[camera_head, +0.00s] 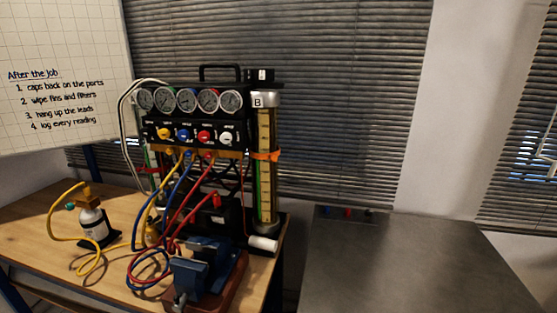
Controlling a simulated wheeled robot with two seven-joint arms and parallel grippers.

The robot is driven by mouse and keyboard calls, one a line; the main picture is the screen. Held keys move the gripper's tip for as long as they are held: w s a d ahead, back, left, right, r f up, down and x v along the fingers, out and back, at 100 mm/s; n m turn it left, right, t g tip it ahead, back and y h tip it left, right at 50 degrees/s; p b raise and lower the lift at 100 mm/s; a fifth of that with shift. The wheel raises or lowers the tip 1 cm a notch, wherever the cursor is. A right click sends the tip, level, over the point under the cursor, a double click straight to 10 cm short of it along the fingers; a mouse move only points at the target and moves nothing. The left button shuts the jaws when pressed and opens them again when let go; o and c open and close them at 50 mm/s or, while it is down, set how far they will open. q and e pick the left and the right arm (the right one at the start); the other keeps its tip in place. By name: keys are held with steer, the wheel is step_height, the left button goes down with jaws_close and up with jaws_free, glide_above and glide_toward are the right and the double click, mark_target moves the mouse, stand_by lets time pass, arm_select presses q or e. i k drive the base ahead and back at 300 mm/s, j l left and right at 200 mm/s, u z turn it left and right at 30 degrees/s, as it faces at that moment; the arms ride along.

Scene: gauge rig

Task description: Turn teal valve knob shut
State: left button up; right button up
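A small teal knob (70,205) shows at the left of the wooden bench, just left of a white bottle (95,228) with a brass-coloured top (88,194). It is too small to tell whether it is open or shut. A yellow hose (53,222) runs from the brass top and curls on the bench around the bottle. Neither of my grippers is in view.
The gauge rig (200,103) stands on the wooden bench (28,215), with yellow, blue, red and white knobs. Blue and red hoses loop down its front. A blue vise (205,262) sits at the front.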

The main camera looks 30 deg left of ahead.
mark_target(70, 207)
steer(key=u, duration=2.45)
